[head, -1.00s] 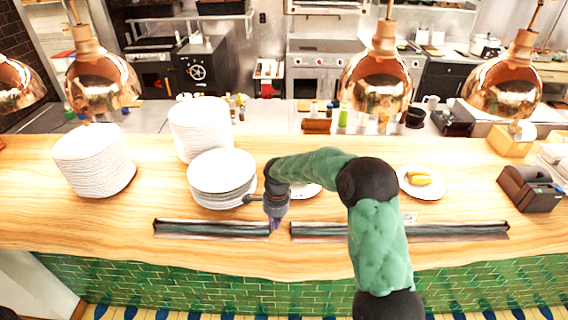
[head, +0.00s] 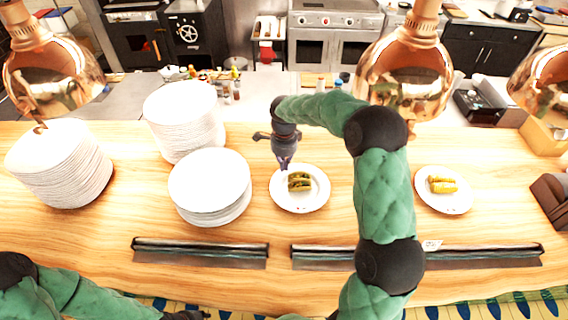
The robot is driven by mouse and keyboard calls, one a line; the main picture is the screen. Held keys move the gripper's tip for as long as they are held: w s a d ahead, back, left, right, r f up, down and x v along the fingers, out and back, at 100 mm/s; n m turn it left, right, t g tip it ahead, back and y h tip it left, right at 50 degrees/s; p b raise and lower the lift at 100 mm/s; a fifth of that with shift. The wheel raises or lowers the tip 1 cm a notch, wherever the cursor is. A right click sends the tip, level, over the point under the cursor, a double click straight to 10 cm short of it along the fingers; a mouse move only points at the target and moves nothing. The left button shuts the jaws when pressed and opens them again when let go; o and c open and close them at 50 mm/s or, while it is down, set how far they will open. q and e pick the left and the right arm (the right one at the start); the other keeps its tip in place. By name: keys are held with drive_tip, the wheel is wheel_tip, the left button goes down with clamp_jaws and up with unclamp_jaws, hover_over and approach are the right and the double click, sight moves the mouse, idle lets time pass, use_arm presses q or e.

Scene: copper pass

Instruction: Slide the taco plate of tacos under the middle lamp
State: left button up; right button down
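A white plate (head: 284,203) with what look like tacos with green filling (head: 299,181) on it lies on the wooden counter in the middle of the head view. The middle copper lamp (head: 405,72) hangs to the right of that plate. My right gripper (head: 283,166) points down at the plate's upper left rim, its fingertips close together with nothing visible between them. I cannot tell whether it touches the plate. My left gripper (head: 188,315) shows only in part at the bottom edge, and its fingers are not clear.
A second white plate (head: 443,206) with yellow food stands to the right. Stacks of plates (head: 210,185) stand to the left. Other lamps hang at left (head: 52,75) and right (head: 545,85). Dark metal strips (head: 200,250) line the front. Bare counter lies between the two food plates, partly behind my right arm.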

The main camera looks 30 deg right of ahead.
sight(284, 187)
use_arm(q)
drive_tip(key=shift+r, duration=0.1)
use_arm(e)
wheel_tip(284, 187, down, 8)
drive_tip(key=shift+f, duration=0.15)
idle(0.4)
